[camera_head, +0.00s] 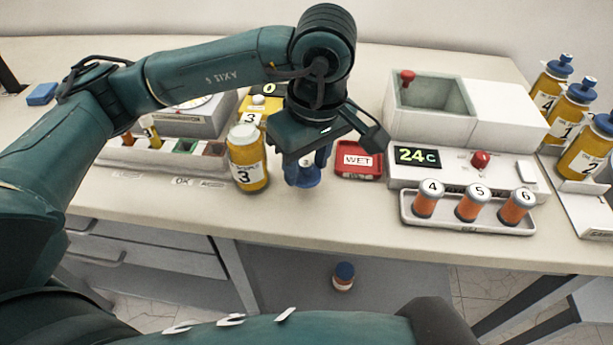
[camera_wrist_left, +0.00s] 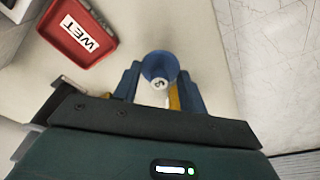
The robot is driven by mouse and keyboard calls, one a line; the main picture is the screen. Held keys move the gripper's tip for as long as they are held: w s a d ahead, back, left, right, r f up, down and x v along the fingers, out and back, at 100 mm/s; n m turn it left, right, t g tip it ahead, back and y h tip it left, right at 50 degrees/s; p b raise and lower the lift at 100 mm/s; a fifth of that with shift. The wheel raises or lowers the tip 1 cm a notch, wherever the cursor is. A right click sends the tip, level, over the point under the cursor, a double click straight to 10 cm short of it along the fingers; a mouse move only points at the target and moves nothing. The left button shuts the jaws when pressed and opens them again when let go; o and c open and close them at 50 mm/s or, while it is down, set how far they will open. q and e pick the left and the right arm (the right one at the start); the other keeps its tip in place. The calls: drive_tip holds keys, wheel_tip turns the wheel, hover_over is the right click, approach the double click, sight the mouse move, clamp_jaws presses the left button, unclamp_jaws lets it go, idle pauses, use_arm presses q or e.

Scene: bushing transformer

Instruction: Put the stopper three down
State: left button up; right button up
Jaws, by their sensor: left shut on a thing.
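Stopper three is a blue stopper with a round white top marked 3, seen in the left wrist view (camera_wrist_left: 160,72). My left gripper (camera_head: 304,178) is shut on it, and in the left wrist view the fingers (camera_wrist_left: 158,88) stand on both sides of it. The gripper points down near the front edge of the bench; whether the stopper touches the bench cannot be told. The amber bottle labelled 3 (camera_head: 248,165) stands just left of the gripper, without a blue stopper on top. My right gripper is not in view.
A red WET tray (camera_head: 357,161) lies right of the gripper, also in the left wrist view (camera_wrist_left: 78,32). Further right are a rack of orange vials (camera_head: 450,221), a grey basin (camera_head: 436,125) and several blue-capped bottles (camera_head: 586,150). Bare bench (camera_head: 360,215) lies in front.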

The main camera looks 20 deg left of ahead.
sight(308, 172)
use_arm(q)
drive_tip(key=shift+f, duration=1.8)
drive_tip(key=shift+f, duration=0.2)
drive_tip(key=o, duration=0.9)
drive_tip(key=shift+r, duration=0.1)
drive_tip(key=shift+o, duration=0.2)
drive_tip(key=shift+r, duration=0.1)
wheel_tip(308, 172, up, 12)
drive_tip(key=s+d, duration=0.1)
drive_tip(key=shift+d, duration=0.25)
